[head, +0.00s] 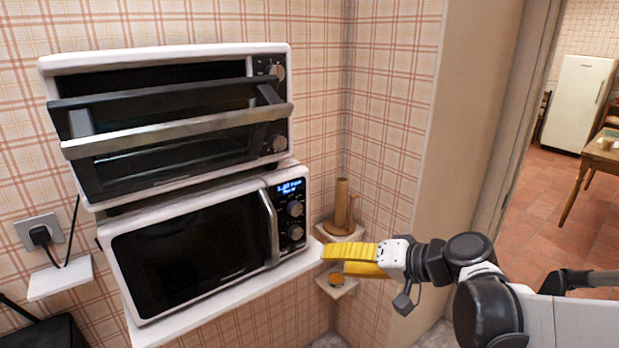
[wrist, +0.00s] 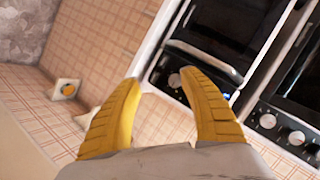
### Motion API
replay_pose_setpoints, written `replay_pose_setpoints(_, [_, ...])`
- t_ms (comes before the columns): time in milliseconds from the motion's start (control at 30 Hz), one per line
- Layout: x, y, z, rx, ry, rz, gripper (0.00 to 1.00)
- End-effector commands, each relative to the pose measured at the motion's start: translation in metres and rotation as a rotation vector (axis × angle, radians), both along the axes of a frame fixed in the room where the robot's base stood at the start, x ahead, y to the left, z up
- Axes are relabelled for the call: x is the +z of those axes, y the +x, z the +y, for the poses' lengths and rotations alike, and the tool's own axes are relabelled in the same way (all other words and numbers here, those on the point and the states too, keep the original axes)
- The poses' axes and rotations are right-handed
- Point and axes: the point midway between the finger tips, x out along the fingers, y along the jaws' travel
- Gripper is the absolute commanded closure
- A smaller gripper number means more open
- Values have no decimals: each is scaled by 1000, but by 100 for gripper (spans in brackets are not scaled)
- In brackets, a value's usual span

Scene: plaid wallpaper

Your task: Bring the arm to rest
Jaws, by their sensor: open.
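My gripper (head: 334,260) has yellow ridged fingers and is at the right of the microwave, in front of the corner shelves in the head view. In the wrist view its two fingers (wrist: 150,82) are spread apart, with nothing between them. My arm reaches in from the lower right of the head view. I cannot tell whether the fingertips touch the shelf edge behind them.
A toaster oven (head: 165,62) with its door partly open stands on a closed microwave (head: 195,248). The microwave rests on a white shelf (head: 150,335). A corner shelf (head: 322,232) holds a brown object (head: 341,205). A doorway opens at right toward a fridge (head: 578,105) and table (head: 605,160).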

Motion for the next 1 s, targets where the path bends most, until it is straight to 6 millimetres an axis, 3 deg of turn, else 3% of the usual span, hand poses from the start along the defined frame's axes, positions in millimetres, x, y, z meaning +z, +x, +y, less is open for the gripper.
replay_pose_setpoints(33, [-5, -20, 3, -6, -75, 31, 49])
replay_pose_setpoints(167, [-23, -67, -12, -50, -305, 101, 49])
replay_pose_setpoints(300, [-36, -114, -42, -107, -545, 128, 49])
replay_pose_setpoints(433, [-41, -145, -70, -152, -720, 118, 49])
replay_pose_setpoints(633, [-42, -164, -94, -190, -854, 92, 49])
replay_pose_setpoints(1000, [-41, -166, -97, -195, -868, 89, 49])
